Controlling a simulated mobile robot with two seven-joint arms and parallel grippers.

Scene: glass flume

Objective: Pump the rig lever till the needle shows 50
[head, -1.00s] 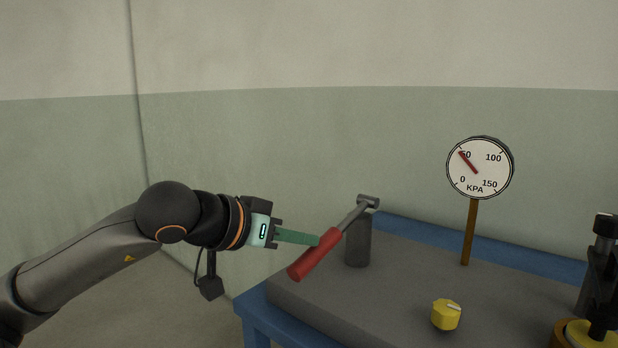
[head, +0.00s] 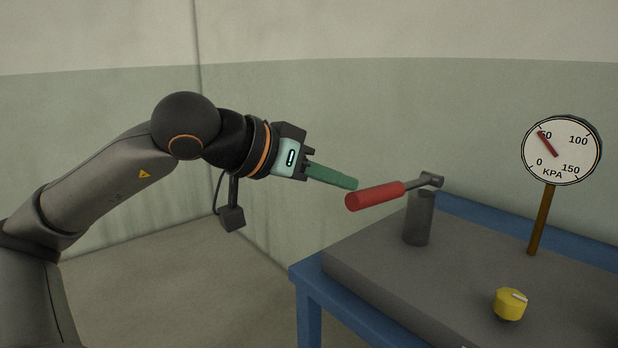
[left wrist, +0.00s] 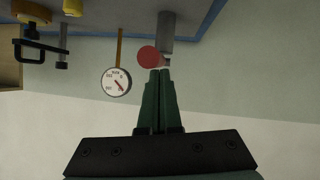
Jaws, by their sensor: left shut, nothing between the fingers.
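The lever's red handle (head: 375,196) points left and only slightly down from its grey pivot on a dark post (head: 418,220). My left gripper (head: 354,184) has its green fingers shut and empty. The tips are just above the handle's outer end; I cannot tell if they touch it. In the left wrist view the round red handle end (left wrist: 148,56) is right by the shut fingertips (left wrist: 160,72). The gauge (head: 562,150) has its red needle lying over the 50 mark. The gauge also shows in the left wrist view (left wrist: 116,82). My right gripper is not in view.
The grey slab (head: 450,285) rests on a blue table (head: 310,292). A yellow knob (head: 510,304) sits on the slab in front of the gauge. A black clamp-like fixture (left wrist: 38,45) shows at the left wrist view's upper left. Open floor lies left of the table.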

